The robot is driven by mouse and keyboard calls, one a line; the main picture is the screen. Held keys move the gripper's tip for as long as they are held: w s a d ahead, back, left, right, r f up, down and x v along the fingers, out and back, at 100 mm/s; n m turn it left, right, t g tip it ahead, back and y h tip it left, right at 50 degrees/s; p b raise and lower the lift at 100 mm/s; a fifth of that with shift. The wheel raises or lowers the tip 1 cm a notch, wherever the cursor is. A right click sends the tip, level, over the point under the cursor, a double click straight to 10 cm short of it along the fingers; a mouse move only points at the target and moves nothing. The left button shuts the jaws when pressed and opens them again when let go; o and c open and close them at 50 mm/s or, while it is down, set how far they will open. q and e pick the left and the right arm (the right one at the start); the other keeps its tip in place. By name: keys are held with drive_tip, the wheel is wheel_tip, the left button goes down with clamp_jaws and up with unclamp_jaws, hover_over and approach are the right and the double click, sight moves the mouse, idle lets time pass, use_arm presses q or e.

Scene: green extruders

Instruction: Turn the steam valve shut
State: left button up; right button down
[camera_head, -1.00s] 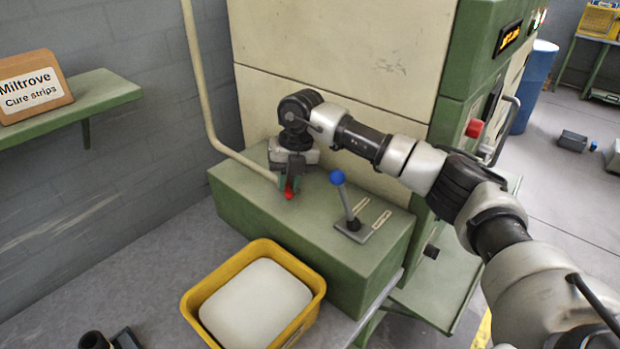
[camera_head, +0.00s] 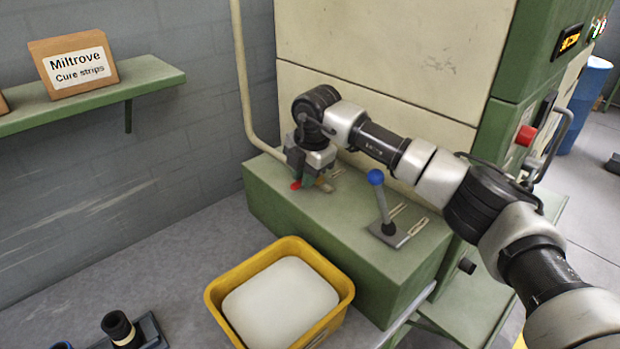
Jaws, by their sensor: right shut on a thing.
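The steam valve shows as a small red handle end (camera_head: 296,186) on top of the green housing (camera_head: 345,215), at the foot of the beige pipe (camera_head: 246,95). My right gripper (camera_head: 307,181) points down and is shut on the valve handle. The red end sticks out to the left of the fingers. The fingers and wrist hide most of the handle and the valve body. My left gripper is not in view.
A blue-knobbed lever (camera_head: 380,200) stands on the housing right of the valve, below my right forearm. A yellow bin (camera_head: 215,297) with a white block sits in front. A shelf (camera_head: 150,80) with a Miltrove box (camera_head: 72,64) is at left. Black parts (camera_head: 118,328) lie at lower left.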

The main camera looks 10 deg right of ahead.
drive_tip(key=shift+w+a+r+m, duration=0.1)
drive_tip(key=shift+w+m, duration=0.1)
drive_tip(key=shift+m, duration=0.3)
drive_tip(key=c, duration=1.1)
unclamp_jaws()
drive_tip(key=r, duration=0.3)
drive_tip(key=s+r+b, duration=0.1)
drive_tip(key=r, duration=0.3)
drive_tip(key=d+r+b, duration=0.1)
drive_tip(key=r, duration=0.2)
drive_tip(key=shift+s+r, duration=0.25)
drive_tip(key=shift+s, duration=0.15)
drive_tip(key=shift+f, duration=0.1)
